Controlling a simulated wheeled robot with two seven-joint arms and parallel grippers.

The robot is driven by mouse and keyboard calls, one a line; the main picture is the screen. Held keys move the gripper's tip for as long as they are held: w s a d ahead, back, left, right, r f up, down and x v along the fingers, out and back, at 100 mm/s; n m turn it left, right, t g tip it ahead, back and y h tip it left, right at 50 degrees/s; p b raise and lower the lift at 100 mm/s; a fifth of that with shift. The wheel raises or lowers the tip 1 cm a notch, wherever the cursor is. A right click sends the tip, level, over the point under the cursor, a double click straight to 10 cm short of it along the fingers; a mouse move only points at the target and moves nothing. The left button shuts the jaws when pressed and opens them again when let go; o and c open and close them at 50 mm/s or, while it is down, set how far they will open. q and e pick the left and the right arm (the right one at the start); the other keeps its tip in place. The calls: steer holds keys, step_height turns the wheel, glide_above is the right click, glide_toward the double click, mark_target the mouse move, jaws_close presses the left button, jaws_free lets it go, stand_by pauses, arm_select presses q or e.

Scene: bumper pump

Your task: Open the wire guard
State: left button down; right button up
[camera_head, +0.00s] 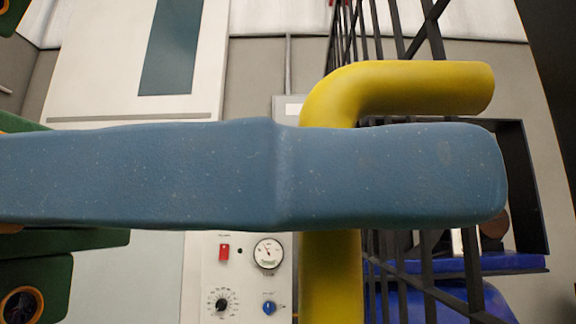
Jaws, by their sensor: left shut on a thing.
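The wire guard (397,262) is a cage of black bars on the right, running from the top edge to the bottom. My left gripper (468,175) reaches in from the left across the middle of the view. One long blue finger, seen from its side, shows very near the camera and hides the other finger. The gripper is shut on the wire guard, at the right by its black bars. The finger covers the place of contact. My right gripper is not in view.
A thick yellow bent pipe (330,262) stands beside the guard, partly behind my finger. A control panel (205,283) with a gauge (268,254) and knobs is at the lower middle. Blue machinery (488,262) sits behind the bars.

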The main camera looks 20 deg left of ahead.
arm_select(q)
steer(key=shift+d, duration=0.15)
steer(key=c, duration=0.8)
jaws_free()
steer(key=shift+c, duration=0.2)
steer(key=s+a, duration=0.1)
steer(key=a, duration=0.6)
steer(key=shift+s+b, duration=0.2)
steer(key=shift+b, duration=0.2)
